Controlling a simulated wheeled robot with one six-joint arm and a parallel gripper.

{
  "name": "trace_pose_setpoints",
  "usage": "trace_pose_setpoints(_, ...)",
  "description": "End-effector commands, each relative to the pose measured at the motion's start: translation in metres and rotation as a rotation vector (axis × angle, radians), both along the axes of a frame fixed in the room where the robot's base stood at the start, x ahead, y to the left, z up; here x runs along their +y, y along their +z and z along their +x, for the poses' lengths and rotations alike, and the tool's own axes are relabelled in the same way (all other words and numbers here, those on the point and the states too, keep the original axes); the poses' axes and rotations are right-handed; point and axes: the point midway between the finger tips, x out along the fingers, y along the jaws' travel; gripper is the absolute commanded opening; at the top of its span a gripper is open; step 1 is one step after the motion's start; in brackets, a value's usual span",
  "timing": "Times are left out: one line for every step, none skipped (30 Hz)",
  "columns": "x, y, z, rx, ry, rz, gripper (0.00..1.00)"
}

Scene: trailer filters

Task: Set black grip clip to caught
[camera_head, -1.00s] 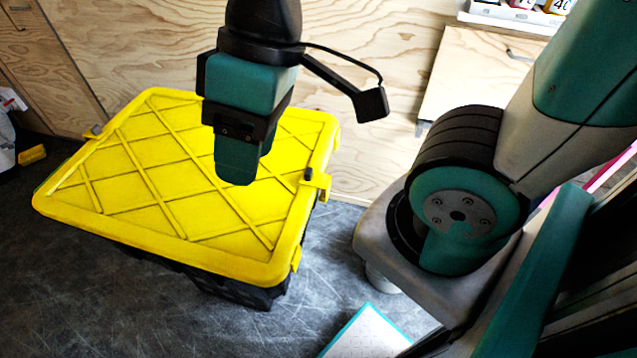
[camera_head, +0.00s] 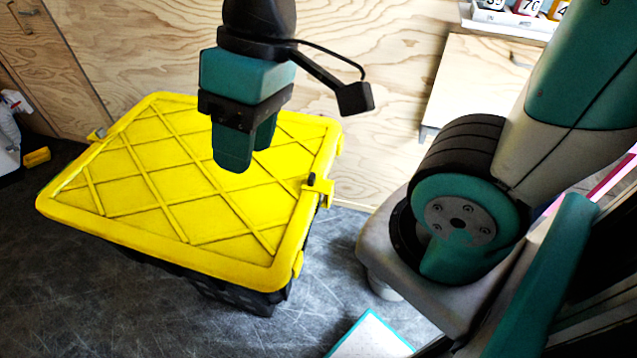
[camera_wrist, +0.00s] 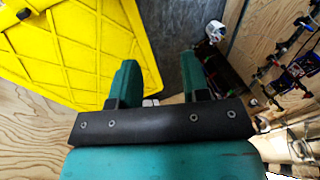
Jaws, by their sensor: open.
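A yellow lid (camera_head: 110,190) covers a black crate (camera_head: 243,297) on the floor. A yellow clip with a small black grip (camera_head: 312,179) sits at the middle of the lid's right edge. The grip stands up above the rim; I cannot tell whether the clip is caught. A small dark piece, probably this grip, shows on the lid's edge in the wrist view (camera_wrist: 25,14). My gripper (camera_head: 249,158) hangs above the lid, left of the clip and apart from it. Its teal fingers are spread and empty, also in the wrist view (camera_wrist: 160,62).
Other yellow clips sit at the lid's left edge (camera_head: 97,135) and near corner (camera_head: 297,264). A plywood wall (camera_head: 350,90) stands close behind the crate. A wooden cabinet (camera_head: 470,90) is at the back right. Dark floor (camera_head: 80,300) lies open in front.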

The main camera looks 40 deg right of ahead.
Motion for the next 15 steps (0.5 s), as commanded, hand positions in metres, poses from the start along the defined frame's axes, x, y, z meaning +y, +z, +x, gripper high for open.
trace_pose_setpoints(-0.01,-0.011,0.021,0.043,-0.094,-0.015,0.43)
trace_pose_setpoints(-0.018,-0.016,0.035,0.073,-0.164,-0.026,0.43)
trace_pose_setpoints(-0.032,-0.025,0.055,0.121,-0.271,-0.041,0.43)
trace_pose_setpoints(-0.046,-0.033,0.071,0.159,-0.358,-0.053,0.43)
trace_pose_setpoints(-0.06,-0.042,0.086,0.2,-0.45,-0.064,0.43)
trace_pose_setpoints(-0.082,-0.054,0.106,0.254,-0.573,-0.078,0.43)
trace_pose_setpoints(-0.1,-0.065,0.119,0.296,-0.663,-0.089,0.43)
trace_pose_setpoints(-0.118,-0.075,0.13,0.334,-0.752,-0.098,0.43)
trace_pose_setpoints(-0.142,-0.089,0.143,0.388,-0.864,-0.108,0.43)
trace_pose_setpoints(-0.16,-0.099,0.151,0.426,-0.943,-0.115,0.43)
trace_pose_setpoints(-0.177,-0.109,0.157,0.462,-1.018,-0.122,0.43)
trace_pose_setpoints(-0.198,-0.123,0.163,0.505,-1.11,-0.128,0.43)
trace_pose_setpoints(-0.213,-0.132,0.166,0.536,-1.171,-0.134,0.43)
trace_pose_setpoints(-0.226,-0.14,0.168,0.563,-1.226,-0.137,0.43)
trace_pose_setpoints(-0.241,-0.149,0.17,0.596,-1.288,-0.143,0.43)
